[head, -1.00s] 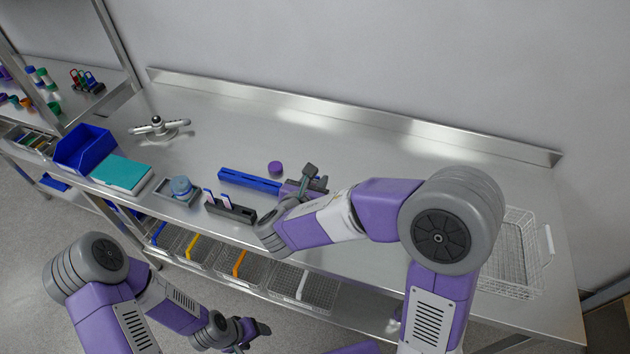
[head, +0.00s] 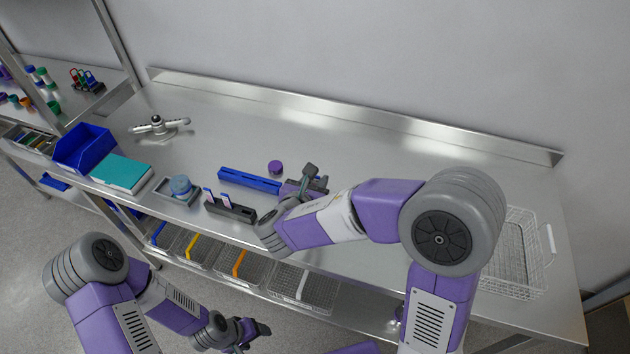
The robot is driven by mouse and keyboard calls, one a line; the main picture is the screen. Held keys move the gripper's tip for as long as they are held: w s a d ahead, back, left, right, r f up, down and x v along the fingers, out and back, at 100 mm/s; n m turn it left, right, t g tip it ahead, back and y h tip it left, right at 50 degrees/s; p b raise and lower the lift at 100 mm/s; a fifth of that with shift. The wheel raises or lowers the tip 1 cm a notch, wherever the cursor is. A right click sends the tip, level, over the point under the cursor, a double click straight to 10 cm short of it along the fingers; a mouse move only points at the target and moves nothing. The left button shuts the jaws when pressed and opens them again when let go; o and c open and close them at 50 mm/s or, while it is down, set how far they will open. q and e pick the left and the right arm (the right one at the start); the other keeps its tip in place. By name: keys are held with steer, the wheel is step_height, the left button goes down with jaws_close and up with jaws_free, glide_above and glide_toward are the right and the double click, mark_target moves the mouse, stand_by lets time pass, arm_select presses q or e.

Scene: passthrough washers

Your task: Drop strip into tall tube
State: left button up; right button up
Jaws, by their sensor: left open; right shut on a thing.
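My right gripper (head: 314,182) is over the middle of the bench, at the right end of a long blue bar-like rack (head: 248,180). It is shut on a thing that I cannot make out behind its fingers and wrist. Two small blue-and-white strips (head: 225,198) stand upright in a dark slotted holder (head: 233,211) near the bench's front edge, left of the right gripper. I cannot pick out a tall tube. My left gripper (head: 258,329) is open and low in front of the bench, apart from everything on it.
A purple cap (head: 275,167) lies behind the blue rack. A wire basket (head: 515,255) is right. The back middle is clear.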

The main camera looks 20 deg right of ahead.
steer(key=shift+f, duration=0.25)
stand_by(0.4)
steer(key=shift+f+b, duration=2.25)
steer(key=shift+f, duration=0.05)
steer(key=shift+f, duration=0.15)
steer(key=o, duration=1.6)
steer(key=shift+c, duration=0.2)
steer(key=shift+r+p, duration=2.75)
steer(key=shift+r, duration=0.85)
steer(key=shift+f, duration=0.15)
